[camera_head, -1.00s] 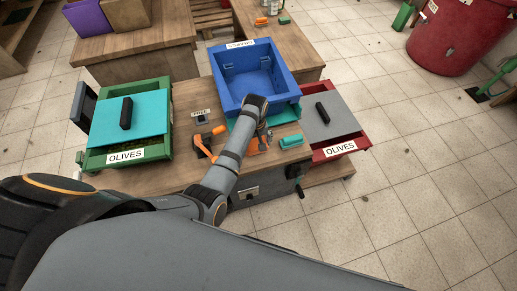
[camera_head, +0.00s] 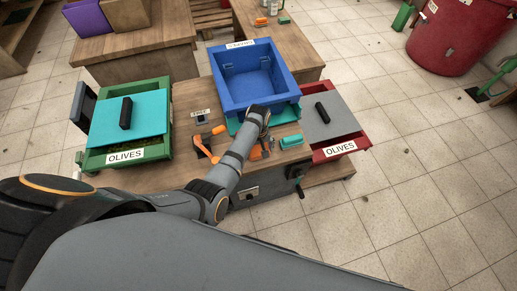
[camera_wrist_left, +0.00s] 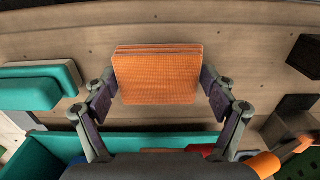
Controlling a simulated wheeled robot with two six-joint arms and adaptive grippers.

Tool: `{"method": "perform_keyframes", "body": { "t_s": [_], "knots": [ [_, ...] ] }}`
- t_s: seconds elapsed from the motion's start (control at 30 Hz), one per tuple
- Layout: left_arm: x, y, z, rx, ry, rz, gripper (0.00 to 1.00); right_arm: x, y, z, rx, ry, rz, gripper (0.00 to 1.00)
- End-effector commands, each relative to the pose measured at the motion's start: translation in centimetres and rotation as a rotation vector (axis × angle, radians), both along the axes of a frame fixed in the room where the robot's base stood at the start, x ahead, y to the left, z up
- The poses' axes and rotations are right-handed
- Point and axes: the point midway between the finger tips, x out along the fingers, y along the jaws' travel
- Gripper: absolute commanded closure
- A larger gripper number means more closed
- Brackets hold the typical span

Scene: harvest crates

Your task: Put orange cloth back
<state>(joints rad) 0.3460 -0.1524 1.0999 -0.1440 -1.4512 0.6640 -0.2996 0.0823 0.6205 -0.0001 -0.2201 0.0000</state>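The folded orange cloth (camera_wrist_left: 157,78) is between the two fingers of my left gripper (camera_wrist_left: 160,78) in the left wrist view, over bare wood. The fingers are spread wide, one beside each side edge of the cloth; I cannot tell whether they touch it. In the head view my left gripper (camera_head: 266,138) points down at the front of the work table, below the blue crate, and partly hides the orange cloth (camera_head: 255,153). My right gripper is not in view.
A blue crate (camera_head: 229,103) stands in a teal tray behind the gripper. A teal block (camera_head: 292,142) lies to its right and an orange-handled tool (camera_head: 203,148) to its left. Olive crates stand at the left, green (camera_head: 155,152), and right, red (camera_head: 357,143).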

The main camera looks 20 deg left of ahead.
Motion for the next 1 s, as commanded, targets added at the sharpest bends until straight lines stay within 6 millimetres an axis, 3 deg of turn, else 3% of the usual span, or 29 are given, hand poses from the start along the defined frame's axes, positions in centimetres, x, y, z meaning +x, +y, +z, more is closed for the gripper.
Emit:
{"method": "perform_keyframes", "body": {
  "t_s": [0.1,0.43,0.57,0.8,1.0],
  "knots": [
    [0.0,0.0,0.0,0.0,0.0,0.0,0.0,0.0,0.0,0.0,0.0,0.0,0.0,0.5],
    [0.0,0.0,0.0,0.0,0.0,0.0,0.0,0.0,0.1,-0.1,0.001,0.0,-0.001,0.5],
    [0.0,0.0,0.1,0.0,-0.002,0.0,0.0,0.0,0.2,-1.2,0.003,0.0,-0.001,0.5],
    [-0.3,0.3,6.3,-0.001,-0.003,0.001,0.0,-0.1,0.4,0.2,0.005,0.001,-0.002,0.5],
    [-0.2,0.4,10.0,0.0,-0.002,-0.001,0.0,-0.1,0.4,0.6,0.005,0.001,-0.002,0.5]
  ]
}}
